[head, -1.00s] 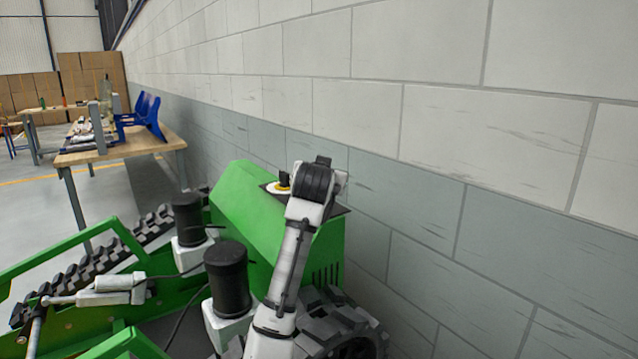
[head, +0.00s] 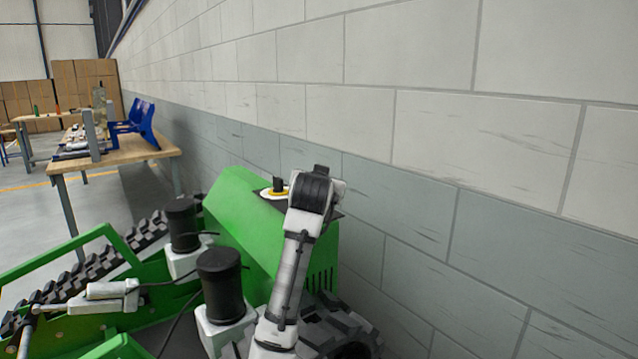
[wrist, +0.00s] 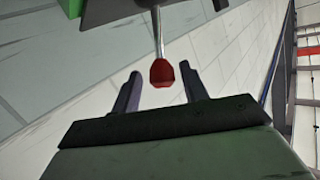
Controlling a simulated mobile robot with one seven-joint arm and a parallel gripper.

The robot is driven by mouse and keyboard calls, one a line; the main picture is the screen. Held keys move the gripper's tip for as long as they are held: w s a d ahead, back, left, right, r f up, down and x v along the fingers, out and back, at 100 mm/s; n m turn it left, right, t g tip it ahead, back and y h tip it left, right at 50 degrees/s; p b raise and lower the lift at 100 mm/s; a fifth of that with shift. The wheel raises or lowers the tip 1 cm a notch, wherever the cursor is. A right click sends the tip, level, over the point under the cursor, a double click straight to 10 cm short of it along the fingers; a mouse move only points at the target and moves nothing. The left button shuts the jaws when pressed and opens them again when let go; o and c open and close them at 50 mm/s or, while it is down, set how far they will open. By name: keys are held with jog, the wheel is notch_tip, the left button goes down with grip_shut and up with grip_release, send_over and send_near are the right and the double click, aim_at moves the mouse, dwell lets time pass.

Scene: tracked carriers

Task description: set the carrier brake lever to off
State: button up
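The brake lever shows in the wrist view as a thin metal rod with a red knob (wrist: 162,73), coming from a dark plate (wrist: 110,10) at the top edge. My gripper (wrist: 160,86) is open, with its two dark fingers apart. The red knob appears between the fingertips, with a gap on each side; I cannot tell its exact depth. In the head view the green carrier (head: 240,215) stands along the wall. My arm hides the gripper and lever there.
Black cylinders (head: 222,285) stand further left. A block wall (head: 480,150) runs close on the right. A wooden table (head: 110,155) stands behind at left.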

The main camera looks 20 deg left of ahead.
jog(key=shift+a, duration=0.1)
jog(key=v, duration=1.4)
